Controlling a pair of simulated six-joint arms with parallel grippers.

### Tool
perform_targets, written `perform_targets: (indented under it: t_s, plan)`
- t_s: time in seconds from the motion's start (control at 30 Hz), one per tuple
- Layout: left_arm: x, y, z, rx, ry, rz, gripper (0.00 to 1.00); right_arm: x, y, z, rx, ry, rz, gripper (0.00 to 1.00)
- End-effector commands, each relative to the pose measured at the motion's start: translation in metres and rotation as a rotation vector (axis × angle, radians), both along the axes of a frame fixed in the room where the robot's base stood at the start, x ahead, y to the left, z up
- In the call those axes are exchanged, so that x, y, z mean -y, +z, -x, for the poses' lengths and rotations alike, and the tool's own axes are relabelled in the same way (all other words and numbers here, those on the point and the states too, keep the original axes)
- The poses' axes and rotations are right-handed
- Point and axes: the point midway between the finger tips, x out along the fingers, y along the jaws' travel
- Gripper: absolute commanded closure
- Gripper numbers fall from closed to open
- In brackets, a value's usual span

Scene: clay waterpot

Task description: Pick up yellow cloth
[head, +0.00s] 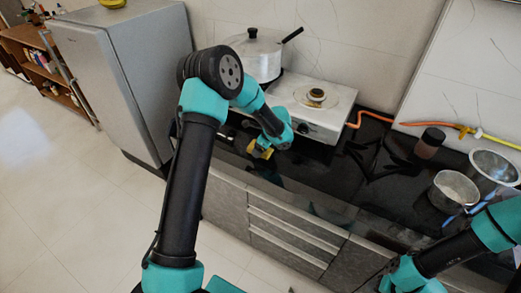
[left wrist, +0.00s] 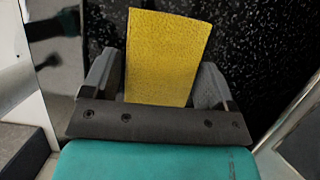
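The yellow cloth (left wrist: 168,55) fills most of the space between the two fingers of my left gripper (left wrist: 160,85) in the left wrist view, and its far end reaches beyond the fingertips. The fingers are spread on either side of it; whether both press on it is unclear. In the head view the cloth (head: 265,153) shows as a small yellow patch at my left gripper (head: 258,146), over the front of the dark counter and partly covered by it. My right gripper (head: 378,278) is at the bottom right of the head view, and its fingers are not clearly visible.
The black counter (head: 345,185) holds a white stove (head: 318,122) with a lidded pot (head: 258,55) on it. A dark jar (head: 429,143) and metal bowls (head: 452,190) stand to the right. An orange hose (head: 385,119) runs behind. A grey fridge (head: 140,75) stands left.

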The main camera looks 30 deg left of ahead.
Motion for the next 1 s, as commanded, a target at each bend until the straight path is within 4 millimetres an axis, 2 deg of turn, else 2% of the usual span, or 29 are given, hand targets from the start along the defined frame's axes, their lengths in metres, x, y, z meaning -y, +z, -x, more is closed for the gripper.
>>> perform_targets:
  t_s: [0.03,0.3,0.67,1.0]
  plan:
    - [0.000,0.000,0.000,0.000,0.000,0.000,0.27,0.000,0.000,0.000,0.000,0.000,0.000,0.57]
    - [0.000,0.000,0.000,0.000,0.000,0.000,0.51,0.000,0.000,0.000,0.000,0.000,0.000,0.57]
    - [0.000,0.005,0.000,0.001,0.000,0.000,0.51,0.000,0.000,0.000,0.000,0.000,0.000,0.57]
    - [0.000,0.041,0.001,0.002,-0.001,0.000,0.51,0.000,0.000,0.000,0.000,0.000,0.000,0.57]
